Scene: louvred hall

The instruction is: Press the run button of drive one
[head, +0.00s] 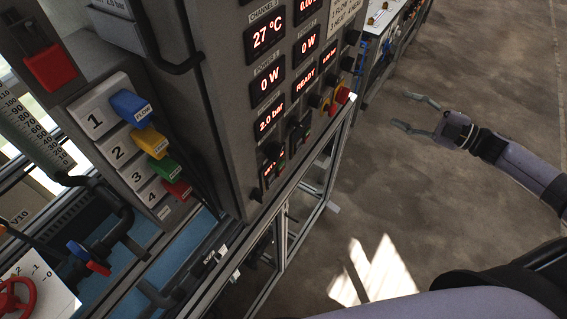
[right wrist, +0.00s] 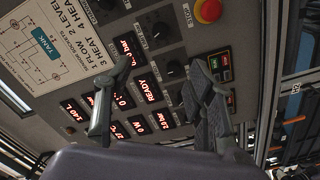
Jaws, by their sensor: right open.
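The grey control panel (head: 222,92) stands left of centre in the head view. Low on its front are two small black drive units, a nearer one (head: 271,168) and a farther one (head: 299,132), with small lit displays and green spots. Their labels are too small to read, so I cannot tell which is drive one. My right gripper (head: 402,110) is open and empty, right of the panel and apart from it. In the right wrist view its open fingers (right wrist: 160,75) show before the panel; one finger partly covers the display area. My left gripper is not in view.
A red mushroom button (head: 341,94) sits at the panel's edge; it also shows in the right wrist view (right wrist: 208,10). Numbered coloured levers (head: 130,105) and a valve with a red wheel (head: 14,296) are at left. Open floor (head: 420,200) lies right of the panel.

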